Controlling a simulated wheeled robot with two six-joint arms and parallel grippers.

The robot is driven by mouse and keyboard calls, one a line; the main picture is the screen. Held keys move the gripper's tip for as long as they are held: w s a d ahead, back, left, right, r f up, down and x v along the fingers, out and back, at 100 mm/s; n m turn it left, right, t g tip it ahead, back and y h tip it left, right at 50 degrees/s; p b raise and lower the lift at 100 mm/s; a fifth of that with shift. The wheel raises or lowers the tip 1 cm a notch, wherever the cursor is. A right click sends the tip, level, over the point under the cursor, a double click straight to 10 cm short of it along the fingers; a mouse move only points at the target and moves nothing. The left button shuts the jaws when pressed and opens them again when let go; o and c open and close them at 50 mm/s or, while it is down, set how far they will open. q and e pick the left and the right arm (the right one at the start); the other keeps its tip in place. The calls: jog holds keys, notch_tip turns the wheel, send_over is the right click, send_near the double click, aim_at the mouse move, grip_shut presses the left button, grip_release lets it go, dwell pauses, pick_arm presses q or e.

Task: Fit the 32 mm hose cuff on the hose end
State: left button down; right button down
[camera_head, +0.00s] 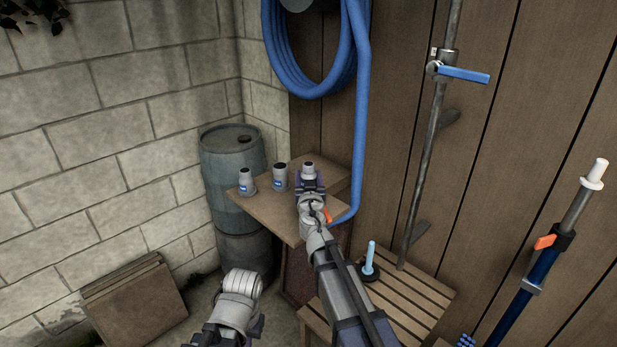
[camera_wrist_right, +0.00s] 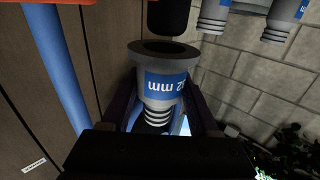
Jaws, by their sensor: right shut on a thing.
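My right gripper (camera_head: 309,183) is shut on a grey hose cuff (camera_head: 308,168) above the small wooden table. In the right wrist view the cuff (camera_wrist_right: 160,75) sits between the jaws, its wide dark mouth away from the palm and its ribbed end towards it. Its blue label reads upside down, ending in "2 mm"; the first digit is unclear. A dark cylinder (camera_wrist_right: 168,17) is beyond the mouth, apart from it; I cannot tell whether it is the hose end. The blue hose (camera_head: 360,110) hangs down past the table's right side. My left arm shows at the bottom, its gripper out of view.
Two more grey cuffs (camera_head: 246,182) (camera_head: 280,177) stand on the table (camera_head: 262,208), left of my gripper. A barrel (camera_head: 232,165) is behind left. A slatted bench (camera_head: 415,295) holds a plunger-like tool (camera_head: 370,262). A blue pole (camera_head: 530,280) is at the right. Wooden wall behind.

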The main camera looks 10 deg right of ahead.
jog(key=shift+f+b, duration=0.5)
jog(key=shift+f, duration=0.05)
jog(key=shift+f+b, duration=0.8)
jog(key=shift+f, duration=0.05)
jog(key=shift+f, duration=0.2)
jog(key=shift+f+b, duration=0.45)
jog(key=shift+b, duration=0.25)
jog(key=shift+f, duration=0.15)
jog(key=shift+f+b, duration=0.2)
jog(key=shift+b, duration=0.15)
dwell(0.4)
jog(key=shift+c, duration=0.3)
grip_release()
jog(key=shift+o, duration=0.3)
